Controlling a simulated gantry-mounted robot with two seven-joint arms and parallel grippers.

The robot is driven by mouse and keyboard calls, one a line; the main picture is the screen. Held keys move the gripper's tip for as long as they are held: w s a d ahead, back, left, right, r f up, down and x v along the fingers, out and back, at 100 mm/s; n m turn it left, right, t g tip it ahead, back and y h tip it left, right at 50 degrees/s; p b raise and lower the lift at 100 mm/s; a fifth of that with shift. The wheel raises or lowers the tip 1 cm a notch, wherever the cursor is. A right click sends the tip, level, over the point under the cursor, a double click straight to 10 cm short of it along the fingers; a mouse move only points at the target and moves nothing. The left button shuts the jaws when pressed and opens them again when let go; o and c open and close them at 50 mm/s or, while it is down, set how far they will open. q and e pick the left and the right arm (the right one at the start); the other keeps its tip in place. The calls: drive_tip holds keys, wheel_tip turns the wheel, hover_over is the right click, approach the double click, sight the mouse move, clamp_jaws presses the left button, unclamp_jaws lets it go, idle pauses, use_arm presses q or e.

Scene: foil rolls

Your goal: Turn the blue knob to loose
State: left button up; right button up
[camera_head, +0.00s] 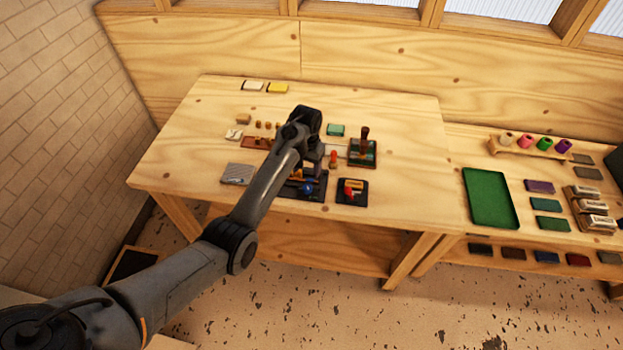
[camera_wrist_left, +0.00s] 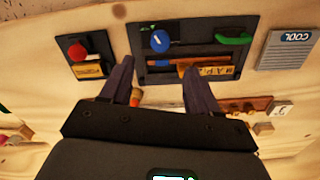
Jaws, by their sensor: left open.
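The blue knob (camera_head: 307,189) shows at the front of a black panel (camera_head: 316,196) on the wooden table. In the left wrist view the blue knob (camera_wrist_left: 160,40) sits near the upper left of the same black panel, which also bears a green handle (camera_wrist_left: 233,38) and a yellow letter label (camera_wrist_left: 213,70). My left gripper (camera_head: 312,170) hangs over the back of the panel, its tips partly hidden in the head view. In the left wrist view my gripper (camera_wrist_left: 158,66) is open and empty, its fingers apart, with the knob beyond their tips. My right gripper is not in view.
A smaller black panel with a red knob (camera_wrist_left: 75,52) stands beside the blue knob's panel. A wooden-handled stamp (camera_head: 364,148) stands behind it. A grey card (camera_wrist_left: 287,50) lies on the panel's other side. The side table holds a green tray (camera_head: 490,198).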

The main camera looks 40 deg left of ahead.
sight(307, 187)
use_arm(q)
wheel_tip(307, 187, down, 9)
drive_tip(key=shift+s+f+b, duration=0.1)
drive_tip(key=shift+f+b, duration=0.05)
drive_tip(key=shift+b, duration=0.3)
drive_tip(key=c, duration=1)
drive_tip(key=shift+c, duration=0.2)
